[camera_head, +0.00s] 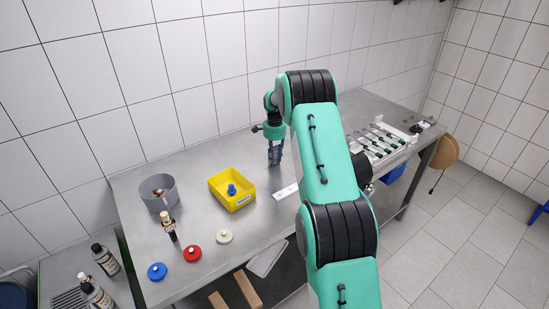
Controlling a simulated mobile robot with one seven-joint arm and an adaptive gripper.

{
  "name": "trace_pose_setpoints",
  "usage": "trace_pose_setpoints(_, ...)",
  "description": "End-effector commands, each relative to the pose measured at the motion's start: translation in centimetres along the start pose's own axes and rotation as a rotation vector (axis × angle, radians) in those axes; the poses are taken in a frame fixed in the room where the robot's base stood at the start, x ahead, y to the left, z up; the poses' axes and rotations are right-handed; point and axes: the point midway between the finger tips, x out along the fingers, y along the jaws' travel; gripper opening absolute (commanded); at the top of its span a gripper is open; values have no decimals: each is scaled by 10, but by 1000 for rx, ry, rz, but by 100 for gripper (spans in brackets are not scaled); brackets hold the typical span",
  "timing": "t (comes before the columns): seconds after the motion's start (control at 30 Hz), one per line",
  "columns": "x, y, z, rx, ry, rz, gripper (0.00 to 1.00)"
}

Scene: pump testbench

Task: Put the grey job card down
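My gripper (275,158) hangs fingers-down over the back middle of the steel table (255,215), right of the yellow bin. It is small and dark in this view, and I cannot tell whether its fingers are open or shut. I cannot make out a grey job card for sure, either in the fingers or on the table. A flat whitish strip (284,192) with small dark marks lies on the table in front of my gripper; its right end is close to my arm's outline. My arm hides part of the table to the right.
A yellow bin (243,203) holds a blue part. A grey pot (159,201), a dark brush-like item (170,228) and blue (157,271), red (193,253) and cream (224,237) round pieces stand left. Tools (378,138) lie at the right. The front middle of the table is bare.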

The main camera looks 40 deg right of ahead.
Motion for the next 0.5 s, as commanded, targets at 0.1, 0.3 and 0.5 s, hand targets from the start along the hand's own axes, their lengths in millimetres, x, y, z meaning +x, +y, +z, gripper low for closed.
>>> trace_pose_setpoints(0.1, -4, 0, 0, 0, 0, 0, 26)
trace_pose_setpoints(0.3, -22, -1, 0, 0, 1, -2, 26)
trace_pose_setpoints(0.5, -52, 0, 0, 0, 1, -2, 26)
